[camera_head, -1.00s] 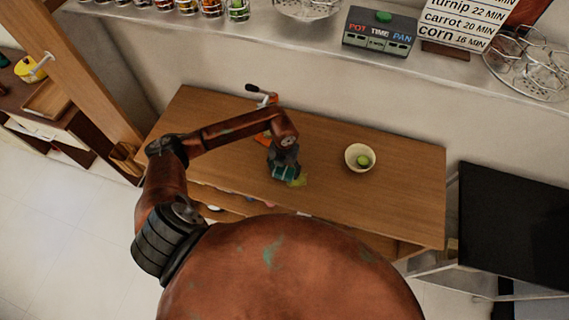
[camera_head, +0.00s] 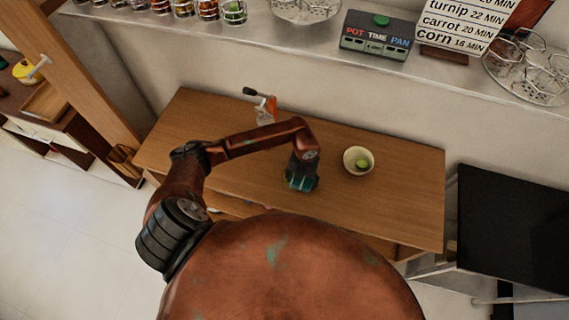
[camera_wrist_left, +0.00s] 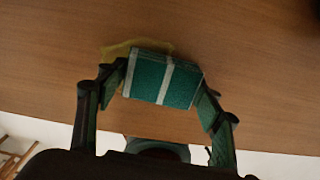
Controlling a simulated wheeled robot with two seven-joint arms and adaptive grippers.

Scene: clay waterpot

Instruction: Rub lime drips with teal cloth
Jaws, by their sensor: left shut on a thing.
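The teal cloth (camera_wrist_left: 163,81) is a folded teal pad with pale stripes. My left gripper (camera_head: 300,186) is shut on it, with one finger at each side in the left wrist view (camera_wrist_left: 163,85). The cloth is low over the wooden table, near its front edge; I cannot tell whether it touches the wood. The lime drips (camera_wrist_left: 122,50) show as a yellow-green patch beyond the cloth and to its left in the left wrist view, partly hidden by the cloth. In the head view the arm and gripper cover most of the patch. My right gripper is not in view.
A pale bowl (camera_head: 350,156) with a green lime (camera_head: 362,164) stands right of the gripper on the table (camera_head: 400,190). A red and white tool with a dark handle (camera_head: 265,108) stands at the back. The table's right part is clear.

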